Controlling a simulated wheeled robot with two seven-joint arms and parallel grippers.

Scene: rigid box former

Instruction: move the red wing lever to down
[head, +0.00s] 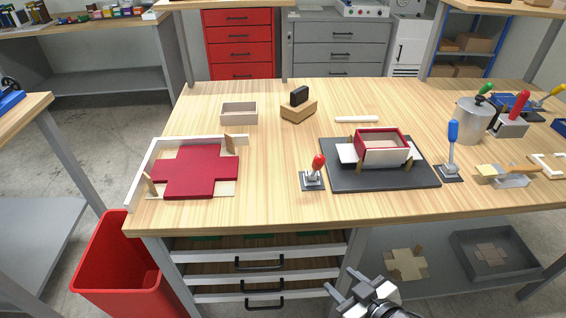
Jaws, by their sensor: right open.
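The red wing lever (318,163) stands on a small dark base plate left of the black former board (345,184). Its red knob is up, and the short handle leans slightly right. A box with red walls and white flaps (382,154) sits on the board. The blue lever (453,133) stands upright at the board's right side. My right gripper (341,279) is open and empty at the bottom, in front of the bench and below its top edge, well apart from the red lever. My left gripper is not in view.
A red cross-shaped blank (196,171) lies in a white corner frame on the left. A beige tray (239,113), a wooden block with a black top (298,105) and a white strip (357,119) lie behind. A metal pot (474,120) and brushes crowd the right. The bench front edge is clear.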

